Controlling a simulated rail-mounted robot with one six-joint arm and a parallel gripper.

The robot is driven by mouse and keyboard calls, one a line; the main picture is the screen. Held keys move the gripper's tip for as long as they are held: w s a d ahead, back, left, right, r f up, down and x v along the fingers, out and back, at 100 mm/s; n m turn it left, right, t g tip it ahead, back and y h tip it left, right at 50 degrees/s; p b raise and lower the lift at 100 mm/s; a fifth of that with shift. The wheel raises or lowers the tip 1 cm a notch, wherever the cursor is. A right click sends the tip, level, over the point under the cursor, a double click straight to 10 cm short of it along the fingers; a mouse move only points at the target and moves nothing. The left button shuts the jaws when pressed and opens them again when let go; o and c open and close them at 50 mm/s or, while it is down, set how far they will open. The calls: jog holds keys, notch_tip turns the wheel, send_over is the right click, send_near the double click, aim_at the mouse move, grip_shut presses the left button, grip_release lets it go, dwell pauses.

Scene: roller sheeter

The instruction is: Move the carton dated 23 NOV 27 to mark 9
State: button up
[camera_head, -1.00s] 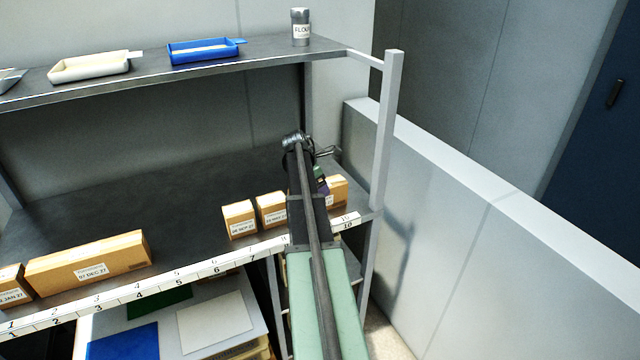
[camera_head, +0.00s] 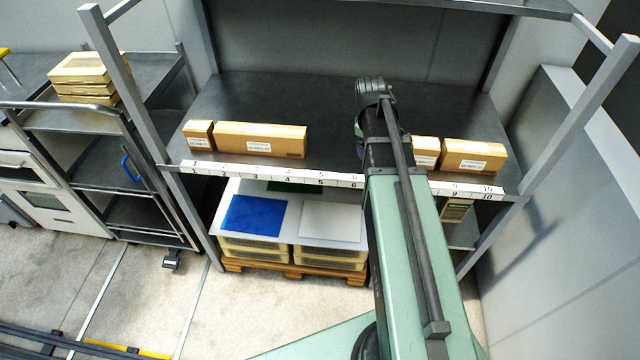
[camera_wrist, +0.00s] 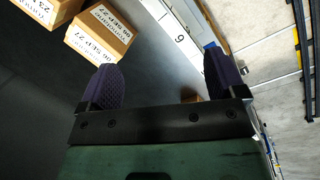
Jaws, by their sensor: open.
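In the wrist view a tan carton labelled 06 SEP 27 (camera_wrist: 101,30) lies at the upper left. Beside it, a carton whose label begins with 23 (camera_wrist: 48,8) is cut off by the top edge; its month and year are out of view. My gripper (camera_wrist: 160,58) is open, with purple fingers apart and no carton between them. A mark that looks like 9 (camera_wrist: 180,40) is on the white strip beyond the fingers. In the head view mark 9 (camera_head: 454,193) is at the shelf's front right. My arm hides the shelf's middle, and the jaws are mostly hidden there.
On the shelf (camera_head: 290,90) are a small carton (camera_head: 199,134) and long carton (camera_head: 262,139) at left, and a small carton (camera_head: 425,150) and longer carton (camera_head: 473,156) at right. Upright posts frame the shelf. An upper shelf (camera_head: 470,5) overhangs the back.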

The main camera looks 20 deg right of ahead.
jog(key=s+a+m+y, duration=0.1)
jog(key=s+a+m, duration=0.2)
jog(key=a, duration=0.8)
jog(key=s+a+m+y, duration=0.1)
jog(key=s+a+m, duration=0.2)
jog(key=s+a, duration=0.3)
jog(key=a, duration=0.4)
jog(key=shift+s+a, duration=0.25)
jog(key=shift+a, duration=0.1)
